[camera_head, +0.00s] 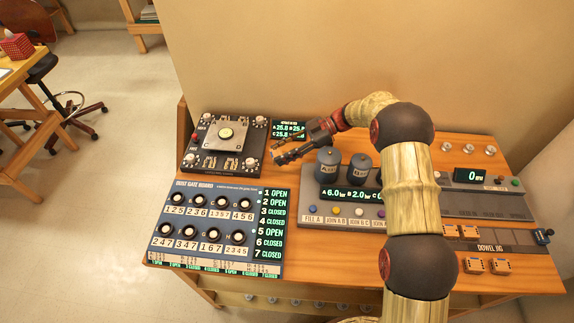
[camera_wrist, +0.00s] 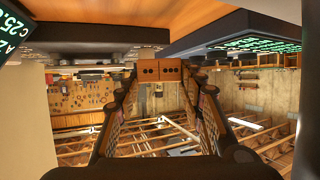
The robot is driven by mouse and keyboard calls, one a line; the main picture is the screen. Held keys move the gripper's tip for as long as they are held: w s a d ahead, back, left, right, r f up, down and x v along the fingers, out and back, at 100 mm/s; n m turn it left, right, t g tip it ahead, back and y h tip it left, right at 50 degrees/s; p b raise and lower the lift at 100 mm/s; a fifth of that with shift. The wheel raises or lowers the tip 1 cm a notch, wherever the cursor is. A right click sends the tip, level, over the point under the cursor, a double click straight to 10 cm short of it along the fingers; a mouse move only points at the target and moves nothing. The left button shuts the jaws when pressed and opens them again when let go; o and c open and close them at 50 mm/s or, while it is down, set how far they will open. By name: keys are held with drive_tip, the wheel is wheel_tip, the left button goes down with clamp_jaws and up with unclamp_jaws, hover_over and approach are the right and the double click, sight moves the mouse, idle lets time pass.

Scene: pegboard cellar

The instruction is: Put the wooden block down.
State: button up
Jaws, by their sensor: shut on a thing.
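My gripper (camera_head: 283,156) hangs over the bench between the dark plate fixture and the grey tank panel, its fingers pointing left. In the wrist view its fingers close on a small orange-brown wooden block (camera_wrist: 159,70) with dark holes in its face, held between the fingertips. Several similar wooden blocks (camera_head: 473,265) lie around the dowel jig (camera_head: 498,240) at the right of the bench.
The dark fixture (camera_head: 225,165) with a metal plate stands at the back left. The gate board (camera_head: 215,240) lies in front of it. The grey tank panel (camera_head: 310,205) with upright cylinders (camera_head: 327,165) is beside my gripper. A bare strip of wooden bench (camera_head: 330,262) shows in front.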

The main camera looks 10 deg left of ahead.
sight(283, 168)
drive_tip(key=shift+f+b, duration=0.65)
drive_tip(key=shift+f, duration=2.3)
drive_tip(key=shift+f, duration=0.15)
drive_tip(key=o, duration=0.7)
drive_tip(key=shift+d+r, duration=0.15)
drive_tip(key=shift+r, duration=0.05)
drive_tip(key=p+v, duration=0.2)
drive_tip(key=v, duration=0.9)
drive_tip(key=shift+w+d, duration=0.15)
drive_tip(key=shift+d, duration=0.15)
